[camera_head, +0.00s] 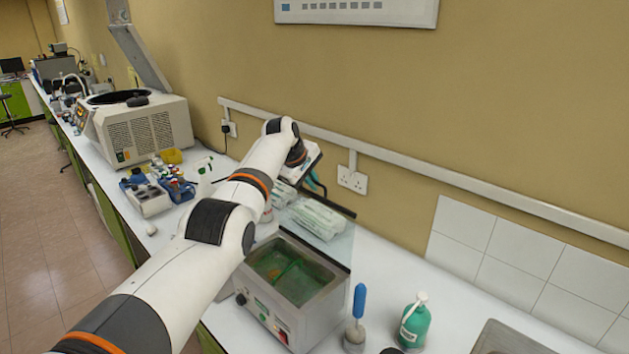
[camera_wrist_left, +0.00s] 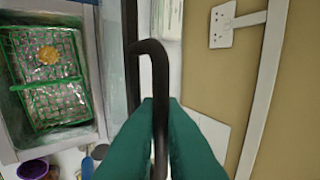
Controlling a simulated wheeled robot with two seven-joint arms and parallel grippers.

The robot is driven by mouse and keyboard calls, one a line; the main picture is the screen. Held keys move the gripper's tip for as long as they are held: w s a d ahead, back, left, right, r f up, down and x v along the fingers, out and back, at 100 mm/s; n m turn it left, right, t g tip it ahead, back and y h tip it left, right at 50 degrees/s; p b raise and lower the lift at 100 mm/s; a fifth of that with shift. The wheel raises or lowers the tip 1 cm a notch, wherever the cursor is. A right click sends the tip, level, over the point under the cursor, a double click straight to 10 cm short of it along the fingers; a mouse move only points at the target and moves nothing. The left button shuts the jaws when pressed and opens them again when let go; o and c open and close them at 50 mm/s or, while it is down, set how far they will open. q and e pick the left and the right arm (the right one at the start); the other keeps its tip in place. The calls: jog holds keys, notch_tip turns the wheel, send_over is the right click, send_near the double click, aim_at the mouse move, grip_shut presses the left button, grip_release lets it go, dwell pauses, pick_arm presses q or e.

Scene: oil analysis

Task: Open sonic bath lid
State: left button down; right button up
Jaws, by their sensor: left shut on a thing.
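The sonic bath (camera_head: 318,325) is a metal box on the white bench, with an open-topped basin holding a green wire basket (camera_head: 295,280); the basket also shows in the left wrist view (camera_wrist_left: 48,85). Its clear lid (camera_head: 341,246) is raised at the back edge, standing up towards the wall. My left gripper (camera_head: 316,183) is at the lid's upper edge, its fingertips partly hidden by the wrist. In the left wrist view, the green fingers (camera_wrist_left: 161,108) are shut on the bent black lid handle (camera_wrist_left: 160,75). My right gripper is not in view.
A blue-handled tool (camera_head: 359,300) and a green bottle (camera_head: 415,325) stand right of the bath, near a metal tray (camera_head: 510,340). White packages (camera_head: 318,217) lie behind the lid. The wall with a socket (camera_head: 352,180) is close behind. A centrifuge (camera_head: 150,133) stands further left.

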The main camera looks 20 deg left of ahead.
pick_arm(q)
jog(key=shift+s+f, duration=0.15)
jog(key=shift+f, duration=0.15)
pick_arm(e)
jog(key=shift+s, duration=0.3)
pick_arm(q)
jog(key=c, duration=2)
grip_release()
jog(key=o, duration=0.3)
jog(key=shift+o, duration=0.5)
jog(key=shift+w+d, duration=0.1)
jog(key=shift+w, duration=0.1)
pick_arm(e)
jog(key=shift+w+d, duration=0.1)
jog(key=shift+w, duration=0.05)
pick_arm(q)
jog(key=shift+r, duration=0.2)
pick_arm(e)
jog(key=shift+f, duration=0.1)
